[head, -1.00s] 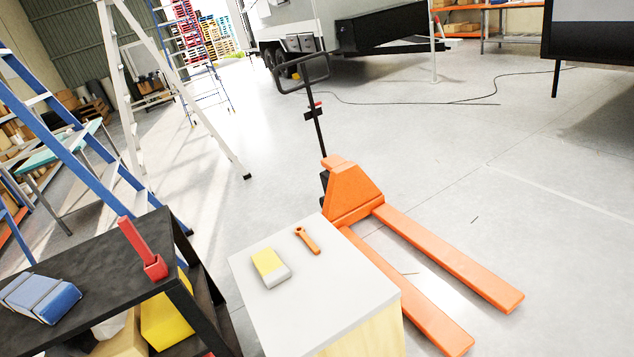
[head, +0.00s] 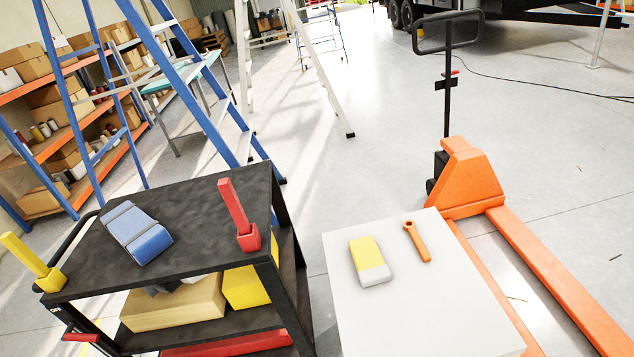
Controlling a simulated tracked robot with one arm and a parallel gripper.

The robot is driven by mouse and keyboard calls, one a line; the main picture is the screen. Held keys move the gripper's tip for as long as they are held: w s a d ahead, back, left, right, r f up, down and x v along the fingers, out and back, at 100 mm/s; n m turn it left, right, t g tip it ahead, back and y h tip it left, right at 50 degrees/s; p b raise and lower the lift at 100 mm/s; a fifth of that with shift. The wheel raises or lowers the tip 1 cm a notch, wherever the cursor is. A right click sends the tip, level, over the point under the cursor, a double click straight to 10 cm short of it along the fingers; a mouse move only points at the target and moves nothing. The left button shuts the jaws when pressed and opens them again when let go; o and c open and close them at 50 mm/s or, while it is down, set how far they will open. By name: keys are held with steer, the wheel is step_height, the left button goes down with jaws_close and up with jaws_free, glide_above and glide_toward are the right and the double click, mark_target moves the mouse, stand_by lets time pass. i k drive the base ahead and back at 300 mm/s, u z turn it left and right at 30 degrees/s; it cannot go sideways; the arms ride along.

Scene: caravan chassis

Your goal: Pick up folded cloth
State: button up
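A blue folded cloth (head: 136,233) with paler bands lies on the black top of a cart (head: 190,208), left of centre. A small yellow and white block-like item (head: 370,261) lies on a white-topped table (head: 440,300) to the right; I cannot tell if it is cloth or a sponge. My gripper is not in view.
A red upright item (head: 240,215) and a yellow one (head: 35,262) stand at the cart's corners. An orange wrench (head: 417,241) lies on the white top. An orange pallet jack (head: 470,175) stands behind it. Blue ladders (head: 205,105) stand behind the cart. Open floor lies behind centre.

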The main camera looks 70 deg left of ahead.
mark_target(371, 268)
steer(key=u, duration=1.15)
steer(key=i, duration=1.05)
